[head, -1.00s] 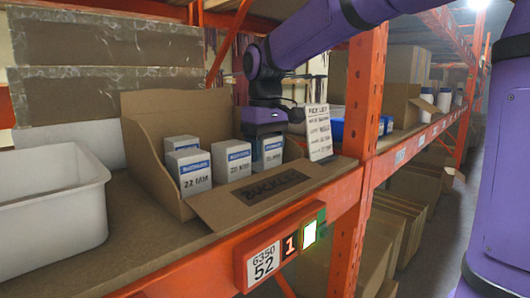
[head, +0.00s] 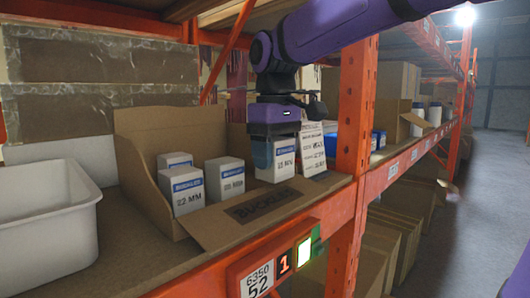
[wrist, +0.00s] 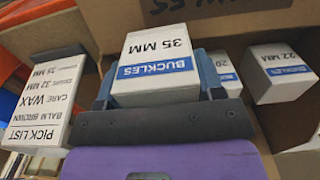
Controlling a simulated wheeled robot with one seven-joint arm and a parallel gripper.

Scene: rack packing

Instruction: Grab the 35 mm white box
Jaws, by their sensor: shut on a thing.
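The 35 mm white box with a blue BUCKLES label (head: 285,163) is in my gripper, at the right end of the open cardboard carton (head: 135,150). Its "35 MM" print reads upside down in the wrist view (wrist: 155,45). My gripper (head: 274,140) points down and is shut on this box, with a finger on each side (wrist: 158,80). The box's lower front overlaps the carton's front flap in the head view; its clearance is hard to judge. A 22 MM box (head: 187,190), one behind it (head: 175,160) and a 20 MM box (head: 226,180) stand to the left.
A pick list card (head: 312,150) stands close at the right of the held box. An orange rack post (head: 355,110) rises further right. A white bin (head: 45,215) is at the left. The shelf edge carries a label and lit display (head: 285,262).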

